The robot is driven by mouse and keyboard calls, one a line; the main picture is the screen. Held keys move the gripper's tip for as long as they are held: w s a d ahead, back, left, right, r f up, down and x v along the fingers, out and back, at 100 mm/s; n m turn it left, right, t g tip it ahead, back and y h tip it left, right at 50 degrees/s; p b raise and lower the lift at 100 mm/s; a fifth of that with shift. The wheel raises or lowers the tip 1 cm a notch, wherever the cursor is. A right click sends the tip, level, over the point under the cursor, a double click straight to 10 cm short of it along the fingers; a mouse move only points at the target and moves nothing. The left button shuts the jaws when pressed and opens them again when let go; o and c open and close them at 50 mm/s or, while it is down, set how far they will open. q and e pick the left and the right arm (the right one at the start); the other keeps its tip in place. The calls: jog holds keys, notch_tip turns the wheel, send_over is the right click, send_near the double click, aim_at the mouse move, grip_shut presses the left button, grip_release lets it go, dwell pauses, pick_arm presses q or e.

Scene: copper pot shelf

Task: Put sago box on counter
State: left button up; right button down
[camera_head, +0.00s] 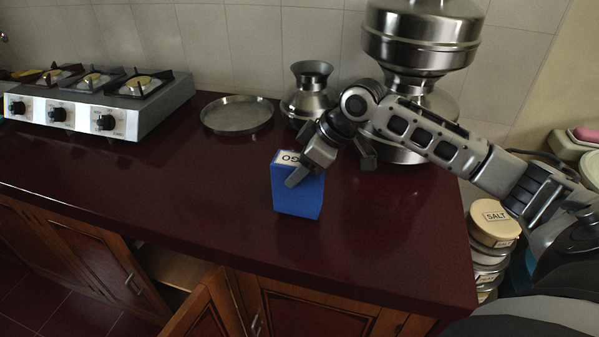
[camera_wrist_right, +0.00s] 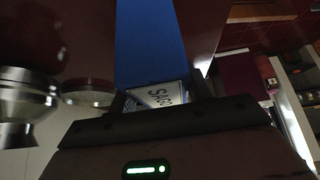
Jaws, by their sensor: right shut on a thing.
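The sago box (camera_head: 298,197) is blue with a white label on its upper end. It is upright over the dark red counter (camera_head: 390,235), near the middle; I cannot tell whether its base touches the surface. My right gripper (camera_head: 302,172) is shut on the top part of the box, and its arm comes in from the right. In the right wrist view the sago box (camera_wrist_right: 150,45) extends away from the jaws, with its "SAGO" label close to them. My left gripper is not in view.
A gas stove (camera_head: 100,103) stands at the left. A metal plate (camera_head: 237,115), a small metal pot (camera_head: 310,95) and a large steel vessel (camera_head: 420,40) are behind the box. Stacked tins, one labelled salt (camera_head: 493,222), stand right of the counter. A cabinet door (camera_head: 205,308) below is open.

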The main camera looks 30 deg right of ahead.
jog(key=shift+f, duration=0.9)
jog(key=shift+f, duration=0.1)
jog(key=c, duration=0.6)
grip_release()
jog(key=shift+f, duration=0.1)
jog(key=shift+b+v, duration=0.7)
jog(key=shift+v, duration=5.4)
